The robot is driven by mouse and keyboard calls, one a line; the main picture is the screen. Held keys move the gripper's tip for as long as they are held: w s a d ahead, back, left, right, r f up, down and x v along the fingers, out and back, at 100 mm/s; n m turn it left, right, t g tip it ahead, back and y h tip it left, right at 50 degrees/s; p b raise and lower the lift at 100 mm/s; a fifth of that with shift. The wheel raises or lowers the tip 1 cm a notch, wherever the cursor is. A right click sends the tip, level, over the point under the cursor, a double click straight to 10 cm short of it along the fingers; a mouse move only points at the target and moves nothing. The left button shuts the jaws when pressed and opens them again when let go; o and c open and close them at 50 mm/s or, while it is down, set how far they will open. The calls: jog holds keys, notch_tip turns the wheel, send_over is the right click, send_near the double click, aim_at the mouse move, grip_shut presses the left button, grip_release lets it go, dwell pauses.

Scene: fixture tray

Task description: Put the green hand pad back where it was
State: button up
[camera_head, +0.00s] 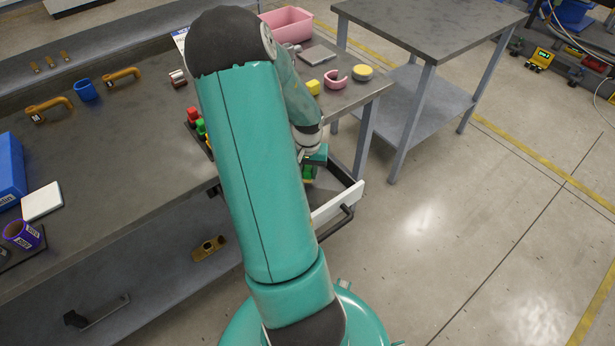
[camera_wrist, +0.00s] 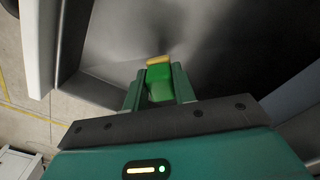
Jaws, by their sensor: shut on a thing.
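The green hand pad (camera_wrist: 159,73), with a yellow strip at its far end, is between the fingers of my gripper (camera_wrist: 158,88) in the wrist view. The gripper is shut on it. The dark interior of an open drawer (camera_wrist: 215,45) lies beyond the pad; I cannot tell whether the pad touches it. In the head view my gripper (camera_head: 312,162) is over the open drawer, whose white front (camera_head: 335,204) sticks out from the workbench. A bit of the green pad (camera_head: 308,173) shows below the gripper there. My arm hides part of the drawer.
On the workbench (camera_head: 120,150) a dark tray with red and green blocks (camera_head: 193,115) is partly behind my arm. A yellow block (camera_head: 313,87), a pink ring (camera_head: 336,80) and a yellow disc (camera_head: 362,73) are near the right edge. Open floor (camera_head: 460,220) lies to the right.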

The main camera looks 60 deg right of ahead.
aim_at(307, 177)
jog(key=shift+w+f, duration=0.1)
jog(key=shift+f, duration=1.5)
jog(key=shift+f, duration=0.15)
jog(key=o, duration=0.9)
notch_tip(307, 177, up, 12)
jog(key=shift+r, duration=0.2)
